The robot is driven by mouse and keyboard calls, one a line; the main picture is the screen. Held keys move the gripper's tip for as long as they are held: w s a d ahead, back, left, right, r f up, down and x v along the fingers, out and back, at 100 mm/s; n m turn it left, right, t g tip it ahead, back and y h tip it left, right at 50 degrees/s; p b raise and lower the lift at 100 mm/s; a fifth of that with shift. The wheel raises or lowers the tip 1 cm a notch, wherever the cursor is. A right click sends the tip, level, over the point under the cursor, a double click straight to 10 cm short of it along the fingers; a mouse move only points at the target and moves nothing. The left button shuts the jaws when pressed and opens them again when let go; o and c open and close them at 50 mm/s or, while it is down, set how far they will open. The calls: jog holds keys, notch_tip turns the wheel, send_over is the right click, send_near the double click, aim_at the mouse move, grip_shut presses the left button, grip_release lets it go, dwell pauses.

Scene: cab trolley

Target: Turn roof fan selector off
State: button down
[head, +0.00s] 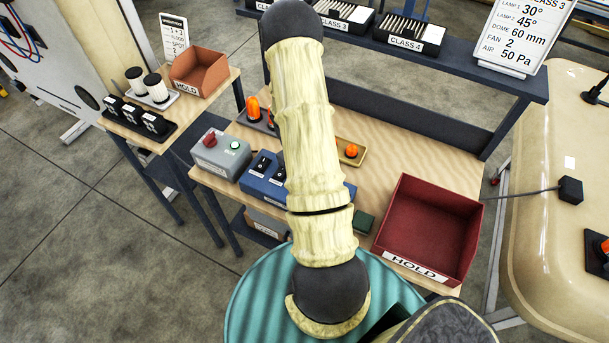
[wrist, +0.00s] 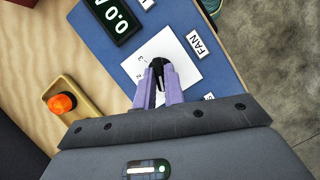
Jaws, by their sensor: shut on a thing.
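The fan selector (wrist: 160,63) shows in the wrist view as a small dark knob on a white dial plate (wrist: 186,73) with printed numbers. A FAN label (wrist: 198,42) is beside the plate on a blue panel (wrist: 225,75). My gripper (wrist: 158,72) has its purple fingers closed around the knob. The fingers hide much of the knob, so its exact pointing is hard to tell. In the head view my arm covers the gripper and the selector. The blue control box (head: 262,186) shows there beside the arm.
A dark display (wrist: 115,15) reading 0.0 is near the dial. A grey switch box (head: 222,155) is left of the blue box. A red HOLD bin (head: 428,225) and a teal round surface (head: 262,290) are in front.

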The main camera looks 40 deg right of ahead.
jog(key=shift+w+r+n, duration=0.1)
jog(key=shift+w+n, duration=0.05)
jog(key=shift+n, duration=0.15)
jog(key=c, duration=1.5)
grip_release()
jog(key=b+v, duration=0.1)
jog(key=v, duration=0.7)
jog(key=b+v, duration=0.2)
jog(key=v, duration=0.7)
jog(key=shift+a+r, duration=0.2)
jog(key=shift+a, duration=0.05)
